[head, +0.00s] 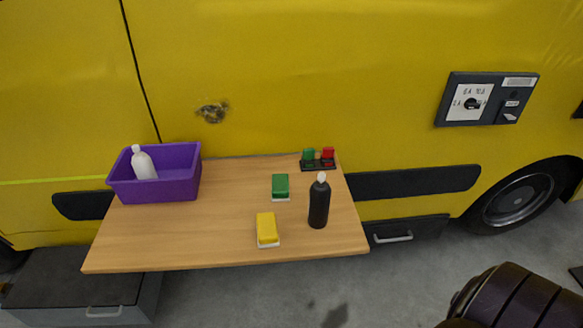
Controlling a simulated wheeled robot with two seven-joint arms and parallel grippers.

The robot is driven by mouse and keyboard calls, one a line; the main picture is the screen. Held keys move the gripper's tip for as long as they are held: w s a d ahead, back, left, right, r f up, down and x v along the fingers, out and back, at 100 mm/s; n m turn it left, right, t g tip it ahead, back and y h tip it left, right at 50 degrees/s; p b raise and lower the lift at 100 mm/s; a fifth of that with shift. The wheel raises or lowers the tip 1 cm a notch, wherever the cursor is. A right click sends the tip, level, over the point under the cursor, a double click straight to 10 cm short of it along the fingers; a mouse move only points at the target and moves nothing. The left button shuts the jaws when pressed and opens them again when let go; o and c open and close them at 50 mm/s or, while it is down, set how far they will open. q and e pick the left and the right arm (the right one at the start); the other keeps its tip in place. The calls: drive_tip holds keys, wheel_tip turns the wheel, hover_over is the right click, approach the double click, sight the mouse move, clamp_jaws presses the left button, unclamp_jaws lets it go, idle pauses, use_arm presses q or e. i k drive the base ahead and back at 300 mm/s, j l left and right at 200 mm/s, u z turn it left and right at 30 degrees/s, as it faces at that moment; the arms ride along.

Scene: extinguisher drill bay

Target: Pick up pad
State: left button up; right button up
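Two sponge-like pads lie on the wooden table, and I cannot tell which one the task means. The green pad (280,185) with a pale underside lies right of the table's middle. The yellow pad (266,227), also with a pale underside, lies nearer the front edge. Neither is touched by anything of mine. Neither of my grippers shows. A dark rounded part at the bottom right looks like my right arm.
The table (190,238) also holds a purple bin (160,188) with a white bottle (143,163), a black bottle (319,205) close right of the pads, and a small rack (318,165) with green and red blocks. A yellow vehicle (330,70) stands behind. The table's left middle is clear.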

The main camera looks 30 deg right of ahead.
sight(279, 182)
drive_tip(key=l+z, duration=0.15)
drive_tip(key=z, duration=0.75)
